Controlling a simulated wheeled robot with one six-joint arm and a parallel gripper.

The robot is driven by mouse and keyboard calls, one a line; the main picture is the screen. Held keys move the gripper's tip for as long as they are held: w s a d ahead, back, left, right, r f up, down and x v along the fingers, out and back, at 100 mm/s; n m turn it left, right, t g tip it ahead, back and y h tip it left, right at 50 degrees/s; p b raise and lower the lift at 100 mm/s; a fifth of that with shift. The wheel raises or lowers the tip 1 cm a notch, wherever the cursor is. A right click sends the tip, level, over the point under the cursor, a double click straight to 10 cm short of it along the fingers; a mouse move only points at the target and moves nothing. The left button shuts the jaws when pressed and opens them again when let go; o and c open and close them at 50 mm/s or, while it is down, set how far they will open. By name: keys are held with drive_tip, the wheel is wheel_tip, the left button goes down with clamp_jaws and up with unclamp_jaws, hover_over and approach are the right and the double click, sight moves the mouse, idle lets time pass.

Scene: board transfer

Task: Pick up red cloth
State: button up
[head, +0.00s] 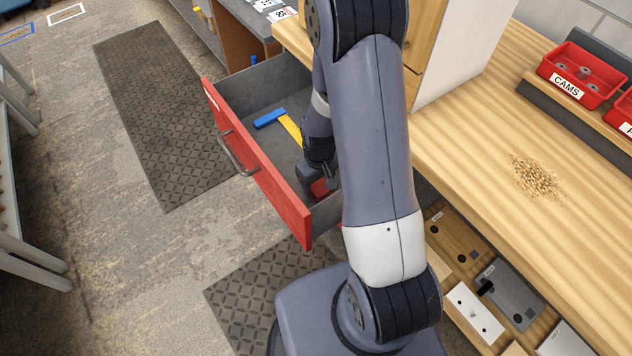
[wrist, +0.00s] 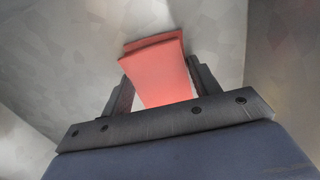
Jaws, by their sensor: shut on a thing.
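The red cloth (wrist: 158,72) looks folded and stands up between the two fingers of my gripper (wrist: 160,88) in the wrist view. The gripper is shut on it. In the head view my gripper (head: 328,180) is down inside the open drawer, near its right end, with a bit of the red cloth (head: 319,188) showing beside the fingers. My arm hides part of the drawer and most of the cloth there.
The open drawer (head: 262,170) has a red front with a handle. A blue and yellow tool (head: 280,121) lies in it. On the wooden bench (head: 470,130) at right are a pile of shavings (head: 537,178) and a red CAMS bin (head: 580,74). Floor left of the drawer is free.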

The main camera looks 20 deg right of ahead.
sight(319, 184)
wheel_tip(319, 184, up, 10)
drive_tip(key=shift+p, duration=0.45)
idle(0.3)
